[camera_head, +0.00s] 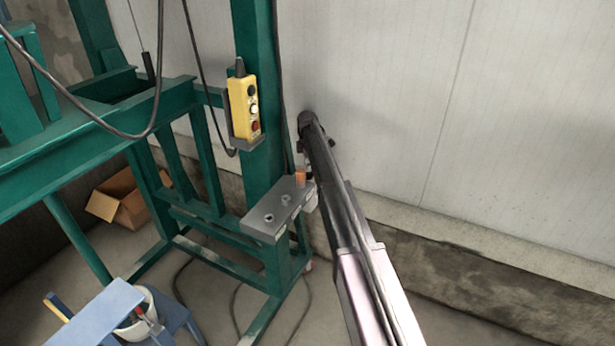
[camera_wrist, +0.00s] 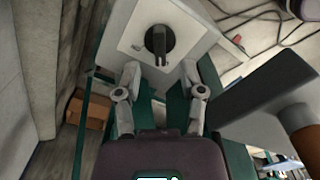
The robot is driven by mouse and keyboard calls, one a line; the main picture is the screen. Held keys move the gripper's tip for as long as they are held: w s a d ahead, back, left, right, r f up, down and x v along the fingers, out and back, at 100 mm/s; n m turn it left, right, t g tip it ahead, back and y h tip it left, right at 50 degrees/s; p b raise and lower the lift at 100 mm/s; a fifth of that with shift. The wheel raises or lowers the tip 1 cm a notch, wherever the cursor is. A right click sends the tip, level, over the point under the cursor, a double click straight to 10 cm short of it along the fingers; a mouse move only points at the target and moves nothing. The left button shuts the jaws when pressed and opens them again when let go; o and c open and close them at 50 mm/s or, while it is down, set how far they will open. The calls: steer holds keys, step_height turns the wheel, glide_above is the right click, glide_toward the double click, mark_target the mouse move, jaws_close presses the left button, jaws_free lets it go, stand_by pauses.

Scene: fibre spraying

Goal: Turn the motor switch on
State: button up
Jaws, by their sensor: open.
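The motor switch is a round black rotary knob (camera_wrist: 160,44) on a pale square box (camera_wrist: 128,40). It shows near the top middle of the wrist view, its raised grip bar roughly upright in the picture. My gripper (camera_wrist: 161,74) is open and empty, one finger to each side just below the knob in the picture. The fingers look apart from the knob; the exact gap in depth is hard to tell. In the head view my arm reaches up beside the green post, and I cannot make out the knob or the fingertips there.
A grey shelf (camera_head: 262,222) with an orange-brown piece (camera_head: 300,177) stands close beside my arm. A yellow button pendant (camera_head: 244,108) hangs on the green frame (camera_head: 262,60). A cardboard box (camera_head: 122,201) and a blue stool (camera_head: 105,312) are at left. A pale wall (camera_head: 390,90) lies behind.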

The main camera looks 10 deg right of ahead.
mark_target(308, 175)
steer(key=shift+f+b, duration=1.4)
steer(key=shift+f, duration=0.3)
jaws_close()
